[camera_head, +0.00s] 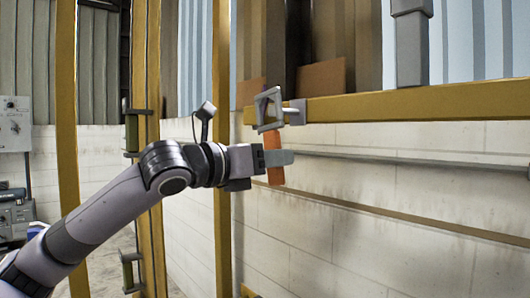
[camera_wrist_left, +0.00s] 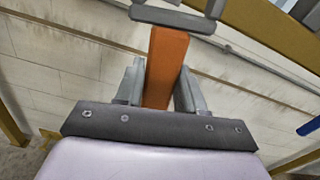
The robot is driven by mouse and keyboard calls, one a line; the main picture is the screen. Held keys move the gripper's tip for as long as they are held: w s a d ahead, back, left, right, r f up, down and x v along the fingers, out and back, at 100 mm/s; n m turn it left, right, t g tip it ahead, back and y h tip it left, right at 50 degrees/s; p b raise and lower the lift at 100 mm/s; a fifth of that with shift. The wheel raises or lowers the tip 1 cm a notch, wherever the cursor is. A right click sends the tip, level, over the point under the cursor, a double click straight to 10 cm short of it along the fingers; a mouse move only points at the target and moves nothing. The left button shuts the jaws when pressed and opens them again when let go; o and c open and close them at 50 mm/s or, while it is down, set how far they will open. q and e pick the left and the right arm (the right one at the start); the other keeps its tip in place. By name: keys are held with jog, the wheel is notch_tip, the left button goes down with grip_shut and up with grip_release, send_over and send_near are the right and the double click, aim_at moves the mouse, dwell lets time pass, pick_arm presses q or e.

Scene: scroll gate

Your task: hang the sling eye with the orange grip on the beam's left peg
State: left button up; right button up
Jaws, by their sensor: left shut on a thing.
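My left gripper (camera_head: 280,160) is shut on the orange grip (camera_head: 273,179), which stands roughly upright between the fingers. In the left wrist view the orange grip (camera_wrist_left: 164,62) shows between both fingers (camera_wrist_left: 160,92). The grey sling eye (camera_head: 267,106) sits above the grip, at the left end of the yellow beam (camera_head: 420,104). Its lower part shows at the top edge of the left wrist view (camera_wrist_left: 172,17). The beam's left peg (camera_head: 296,112) is a grey piece right beside the eye. I cannot tell whether the eye is around the peg. My right gripper is out of view.
A grey post (camera_head: 411,48) stands on the beam. Yellow uprights (camera_head: 221,220) rise behind my left arm. A pale block wall (camera_head: 330,215) with a rail lies behind. A grey control box (camera_head: 15,124) is at far left. The space below the beam looks clear.

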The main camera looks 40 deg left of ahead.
pick_arm(q)
jog(key=w, duration=0.1)
jog(key=w+p, duration=0.1)
jog(key=w, duration=0.1)
jog(key=w+f+p, duration=0.1)
jog(key=w, duration=0.1)
jog(key=shift+w+d+f, duration=0.1)
jog(key=shift+w+d, duration=0.05)
jog(key=shift+d, duration=0.1)
dwell(0.6)
dwell(0.6)
jog(key=o, duration=1.4)
jog(key=shift+f, duration=0.1)
notch_tip(320, 180, down, 12)
jog(key=b, duration=0.8)
jog(key=shift+r, duration=0.25)
